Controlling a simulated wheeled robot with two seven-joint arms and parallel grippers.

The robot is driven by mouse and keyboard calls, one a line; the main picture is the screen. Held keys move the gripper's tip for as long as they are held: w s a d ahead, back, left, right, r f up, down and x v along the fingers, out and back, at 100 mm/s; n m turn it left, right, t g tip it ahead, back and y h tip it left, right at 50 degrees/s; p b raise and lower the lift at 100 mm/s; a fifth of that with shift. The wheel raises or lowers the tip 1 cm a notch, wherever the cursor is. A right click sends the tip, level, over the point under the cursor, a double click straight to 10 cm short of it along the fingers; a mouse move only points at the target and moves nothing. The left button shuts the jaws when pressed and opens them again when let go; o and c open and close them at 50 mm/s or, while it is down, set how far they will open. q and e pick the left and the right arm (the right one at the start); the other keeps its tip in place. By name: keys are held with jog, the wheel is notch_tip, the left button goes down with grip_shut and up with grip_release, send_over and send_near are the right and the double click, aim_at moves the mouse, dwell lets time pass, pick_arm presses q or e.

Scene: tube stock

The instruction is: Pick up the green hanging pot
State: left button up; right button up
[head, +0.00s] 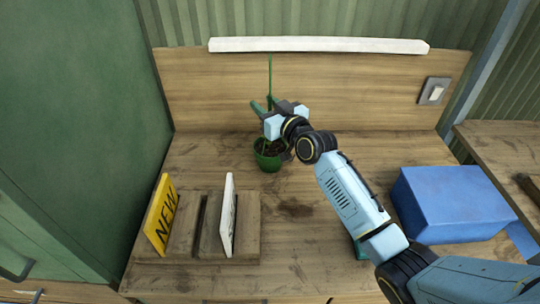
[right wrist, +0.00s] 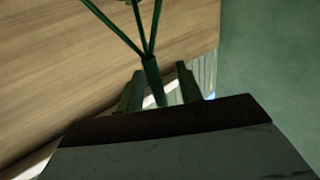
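The green hanging pot (head: 268,161) stands on the wooden worktop, with dark soil inside and thin green hanger strands that join into one upright stem (head: 270,72). My right gripper (head: 264,105) is above the pot, at the hanger. In the right wrist view the hanger stem (right wrist: 151,72) runs between the two fingers (right wrist: 160,86), which stand apart with a gap visible on either side of it. The gripper's wrist partly hides the pot's rim and strands in the head view. My left gripper is not in view.
A wooden stand (head: 253,243) at the front left holds a yellow "NEW" sign (head: 161,214) and a white sign (head: 228,214). A blue box (head: 452,204) sits at the right. A green cabinet (head: 75,130) borders the left. A white ledge (head: 320,45) tops the backboard.

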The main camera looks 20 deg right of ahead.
grip_shut()
dwell(1.4)
